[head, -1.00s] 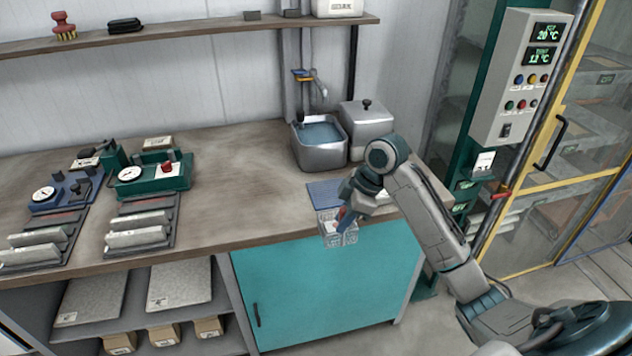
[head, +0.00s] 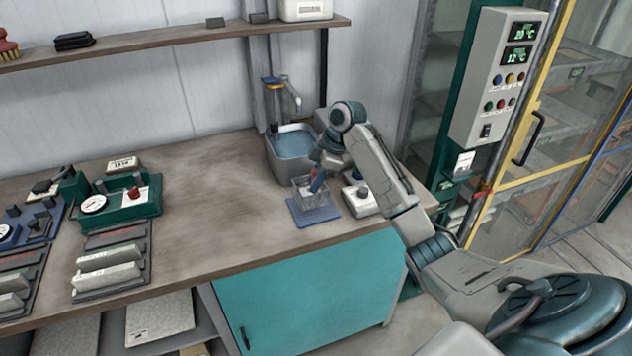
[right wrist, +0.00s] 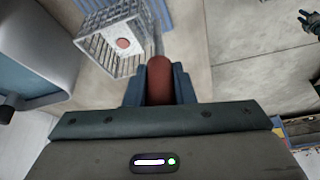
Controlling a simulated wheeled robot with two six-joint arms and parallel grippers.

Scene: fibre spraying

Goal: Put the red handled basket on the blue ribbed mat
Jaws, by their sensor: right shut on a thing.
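The red handled basket is a small clear-grey wire basket (head: 303,189) with a red handle. My right gripper (head: 317,180) is shut on the handle (right wrist: 159,80), and the basket (right wrist: 105,52) hangs beyond the fingertips in the right wrist view. A reddish disc shows inside it. The blue ribbed mat (head: 318,215) lies on the bench. The basket is over its back part; I cannot tell whether it touches. The mat also shows in the right wrist view (right wrist: 158,14), partly hidden by the basket. My left gripper is not in the head view; a dark shape at the wrist view's right edge may be it.
A water-filled basin (head: 292,143) stands close behind the basket. A light box with a dark knob (head: 361,200) stands right of the mat. Green gauge equipment (head: 120,205) is at the left. The bench (head: 215,205) between is clear.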

